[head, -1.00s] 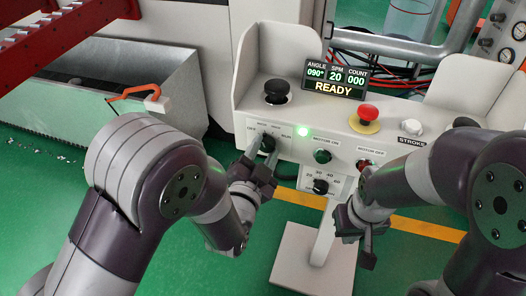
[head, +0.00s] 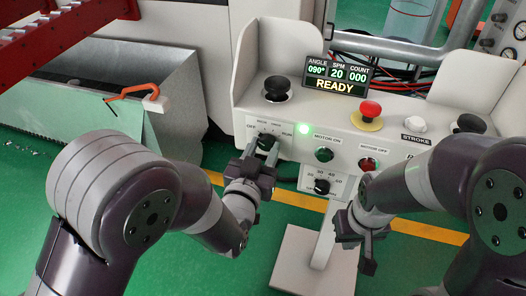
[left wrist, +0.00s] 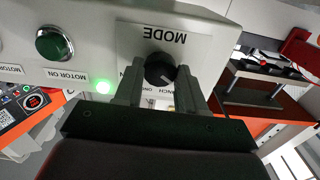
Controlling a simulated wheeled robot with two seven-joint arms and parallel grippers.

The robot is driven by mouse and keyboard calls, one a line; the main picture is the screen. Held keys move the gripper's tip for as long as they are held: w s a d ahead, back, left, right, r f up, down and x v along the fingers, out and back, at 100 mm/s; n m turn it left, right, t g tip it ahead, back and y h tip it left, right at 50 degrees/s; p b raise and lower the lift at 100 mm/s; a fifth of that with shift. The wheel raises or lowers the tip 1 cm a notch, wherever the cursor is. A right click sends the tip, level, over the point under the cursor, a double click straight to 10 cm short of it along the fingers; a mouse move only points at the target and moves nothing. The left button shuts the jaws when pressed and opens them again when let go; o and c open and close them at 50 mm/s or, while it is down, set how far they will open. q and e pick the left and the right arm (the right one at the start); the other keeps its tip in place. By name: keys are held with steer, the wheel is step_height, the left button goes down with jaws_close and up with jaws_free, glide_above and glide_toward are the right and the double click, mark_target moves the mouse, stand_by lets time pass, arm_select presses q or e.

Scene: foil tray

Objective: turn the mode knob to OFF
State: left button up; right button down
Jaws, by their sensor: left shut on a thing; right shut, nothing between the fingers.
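The black mode knob (head: 266,141) is on the front of the white control panel, below labels for OFF, INCH, ONCE and RUN. My left gripper (head: 258,152) is shut on this knob. In the left wrist view the knob (left wrist: 160,68) sits between the two fingers of my left gripper (left wrist: 160,90), under the upside-down word MODE. I cannot tell for sure which label its pointer faces. My right gripper (head: 369,254) is shut and empty, low in front of the panel and apart from it.
The panel carries a green MOTOR ON button (head: 324,155), a red MOTOR OFF button (head: 367,164), a lower black knob (head: 322,186) and a red mushroom button (head: 370,109). The display (head: 337,77) reads READY. A green lamp (head: 304,129) glows beside the mode knob.

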arm_select(q)
steer(key=shift+n, duration=0.3)
steer(key=o, duration=1.1)
steer(key=shift+c, duration=0.2)
steer(key=p+v, duration=0.2)
steer(key=v, duration=1)
steer(key=shift+s, duration=0.35)
steer(key=shift+a, duration=0.1)
